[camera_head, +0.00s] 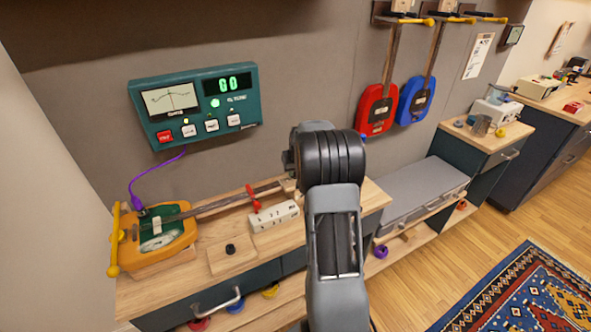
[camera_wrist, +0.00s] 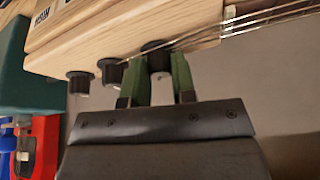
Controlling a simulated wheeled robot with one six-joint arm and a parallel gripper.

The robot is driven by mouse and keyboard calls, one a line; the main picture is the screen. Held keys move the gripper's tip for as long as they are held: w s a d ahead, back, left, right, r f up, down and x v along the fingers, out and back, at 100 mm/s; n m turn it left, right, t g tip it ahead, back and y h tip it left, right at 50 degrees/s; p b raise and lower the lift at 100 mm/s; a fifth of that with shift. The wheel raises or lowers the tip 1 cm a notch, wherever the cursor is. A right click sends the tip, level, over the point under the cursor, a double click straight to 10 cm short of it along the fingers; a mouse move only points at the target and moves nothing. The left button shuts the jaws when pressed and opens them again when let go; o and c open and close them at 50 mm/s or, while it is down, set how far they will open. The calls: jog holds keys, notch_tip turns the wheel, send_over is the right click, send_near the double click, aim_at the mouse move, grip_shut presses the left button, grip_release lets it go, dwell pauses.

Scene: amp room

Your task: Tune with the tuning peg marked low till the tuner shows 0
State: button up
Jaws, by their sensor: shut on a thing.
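The tuner (camera_head: 196,104) is a green box on the wall with a dial, buttons and a lit display (camera_head: 228,83); its green characters look like "G0" or "60". A yellow-orange stringed instrument (camera_head: 170,237) lies on the bench, its neck running right to the headstock (camera_wrist: 120,35). In the wrist view, the green fingers of my gripper (camera_wrist: 161,58) are shut on a black tuning peg (camera_wrist: 156,46) at the headstock's edge. Two other pegs, (camera_wrist: 80,82) and (camera_wrist: 112,70), are to its left. The held peg's marking is not readable. My arm hides the gripper in the head view.
A purple cable (camera_head: 160,178) runs from tuner to instrument. A white block (camera_head: 274,217) and a wooden board with a black knob (camera_head: 231,249) sit near the neck. Red (camera_head: 377,108) and blue (camera_head: 414,98) instruments hang on the wall. A grey case (camera_head: 422,192) lies right of the bench.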

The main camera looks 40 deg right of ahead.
dwell(0.3)
jog(key=o, duration=0.9)
jog(key=shift+r, duration=0.1)
jog(key=b+v, duration=0.1)
jog(key=v, duration=1.2)
jog(key=shift+s+a+r, duration=0.1)
jog(key=shift+a+r, duration=0.05)
jog(key=shift+r, duration=0.15)
